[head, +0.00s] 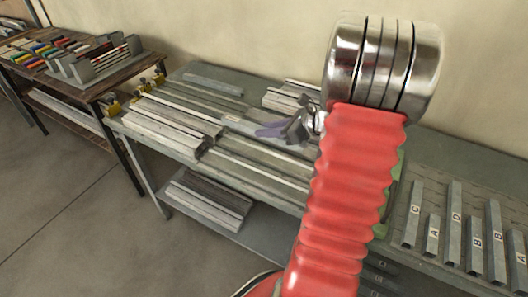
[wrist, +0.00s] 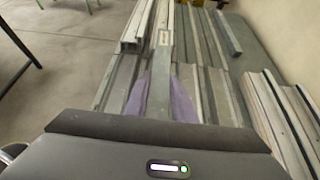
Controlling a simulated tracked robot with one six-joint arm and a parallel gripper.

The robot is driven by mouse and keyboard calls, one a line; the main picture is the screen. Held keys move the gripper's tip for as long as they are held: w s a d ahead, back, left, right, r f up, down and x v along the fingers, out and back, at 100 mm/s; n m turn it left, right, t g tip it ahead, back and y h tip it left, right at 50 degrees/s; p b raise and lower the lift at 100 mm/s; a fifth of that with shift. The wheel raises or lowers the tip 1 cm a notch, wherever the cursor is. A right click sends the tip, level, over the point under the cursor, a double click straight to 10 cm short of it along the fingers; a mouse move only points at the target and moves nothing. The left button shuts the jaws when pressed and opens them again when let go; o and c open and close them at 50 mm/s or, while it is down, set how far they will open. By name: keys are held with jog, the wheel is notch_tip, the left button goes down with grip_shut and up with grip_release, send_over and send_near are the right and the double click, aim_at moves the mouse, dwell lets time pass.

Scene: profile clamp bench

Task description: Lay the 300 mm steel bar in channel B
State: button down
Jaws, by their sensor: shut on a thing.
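My gripper (head: 268,130) reaches over the bench from the right in the head view, its purple fingers pointing left. In the wrist view my gripper (wrist: 163,84) is shut on a grey steel bar (wrist: 163,60), one purple finger on each side. The bar runs away from me along the bench, with a small pale label near its far end. In the head view the bar (head: 234,122) shows only in part beyond the fingers. Long parallel channels (head: 250,162) run along the bench beneath it. No channel letter is readable, and I cannot tell whether the bar touches a channel.
Stacked profiles (head: 172,118) lie at the bench's left front, and more profiles (head: 290,97) lie at the back. Several lettered bars (head: 455,215) lie on a perforated panel at right. Brass-coloured clamps (head: 113,105) stand at the left end. Another table (head: 75,62) stands far left.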

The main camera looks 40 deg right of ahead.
send_over(267, 157)
jog(key=shift+f, duration=2.4)
jog(key=shift+f, duration=1.85)
jog(key=shift+f, duration=0.3)
jog(key=c, duration=1.5)
grip_release()
jog(key=shift+r, duration=0.1)
